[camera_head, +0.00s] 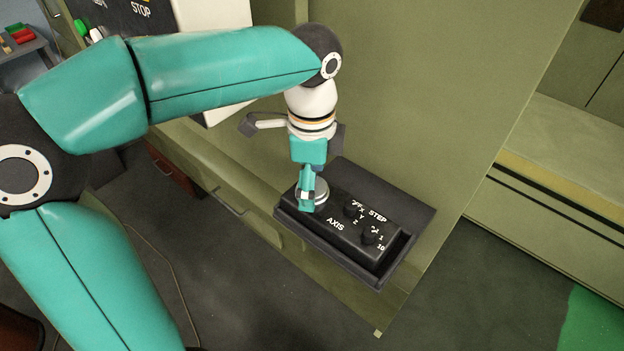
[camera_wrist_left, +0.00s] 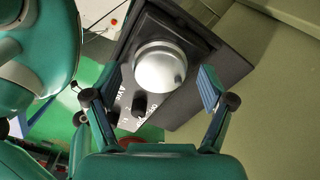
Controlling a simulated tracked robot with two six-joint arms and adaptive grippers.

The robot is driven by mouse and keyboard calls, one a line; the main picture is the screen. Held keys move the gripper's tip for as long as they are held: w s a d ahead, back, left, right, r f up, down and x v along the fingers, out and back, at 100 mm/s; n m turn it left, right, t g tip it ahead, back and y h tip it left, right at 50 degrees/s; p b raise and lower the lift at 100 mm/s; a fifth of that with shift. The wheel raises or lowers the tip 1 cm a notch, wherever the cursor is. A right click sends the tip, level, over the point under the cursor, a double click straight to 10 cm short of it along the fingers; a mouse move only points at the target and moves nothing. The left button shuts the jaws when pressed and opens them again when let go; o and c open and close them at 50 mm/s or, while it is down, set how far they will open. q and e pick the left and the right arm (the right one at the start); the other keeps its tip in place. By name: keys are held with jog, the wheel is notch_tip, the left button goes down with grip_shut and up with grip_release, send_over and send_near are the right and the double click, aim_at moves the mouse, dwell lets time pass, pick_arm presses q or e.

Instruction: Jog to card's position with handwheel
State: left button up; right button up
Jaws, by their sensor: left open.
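The handwheel (camera_head: 318,190) is a round silvery dial at the left end of a black pendant box (camera_head: 335,225). The box sits in a dark tray (camera_head: 412,243) on the side of the green machine. Its AXIS knob (camera_head: 351,209) and STEP knob (camera_head: 369,234) are right of the wheel. My left gripper (camera_head: 307,198) is at the handwheel, pointing down. In the left wrist view its two fingers are open, and the handwheel (camera_wrist_left: 160,67) shows beyond and between them. I cannot tell whether a finger touches the wheel. No position card can be made out. My right gripper is not in view.
A blue-grey cart (camera_head: 38,48) with coloured items stands at the far left. A drawer handle (camera_head: 228,203) sits below the machine's left side. Open floor lies in front of the tray.

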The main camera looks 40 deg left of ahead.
pick_arm(q)
jog(key=shift+f, duration=0.1)
jog(key=c, duration=1.2)
jog(key=shift+o, duration=0.2)
jog(key=shift+n, duration=0.4)
jog(key=n, duration=0.4)
jog(key=shift+n, duration=0.3)
jog(key=n, duration=0.5)
jog(key=shift+p, duration=0.3)
jog(key=o, duration=1.2)
jog(key=shift+c, duration=0.2)
